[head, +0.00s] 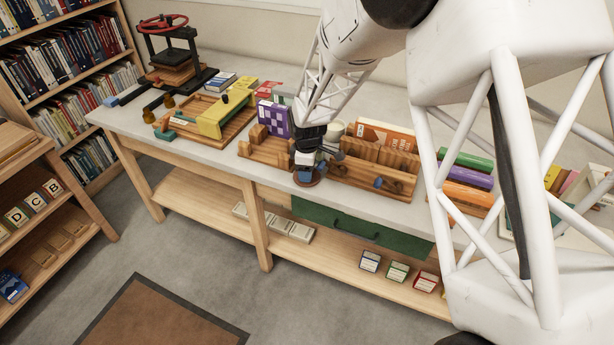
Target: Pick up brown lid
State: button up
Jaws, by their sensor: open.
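A small round brown thing, which looks like the brown lid (309,183), is near the front edge of the long grey-topped table (235,158). My gripper (306,172) points down right over it, and its fingers hide much of it. The gripper is open. At this size I cannot tell whether the fingers touch the lid or stand around it.
A wooden book rack (385,160) stands close on the right of my gripper, and a smaller wooden stand (264,150) on the left. A yellow-and-wood device (222,115) and a book press (172,50) are farther left. My arm hides part of the table's right side.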

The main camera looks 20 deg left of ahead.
jog(key=shift+f, duration=0.1)
dwell(0.5)
jog(key=c, duration=1)
jog(key=shift+r, duration=0.85)
notch_tip(320, 180, up, 2)
jog(key=shift+r, duration=0.1)
jog(key=s, duration=1.8)
jog(key=shift+f, duration=0.2)
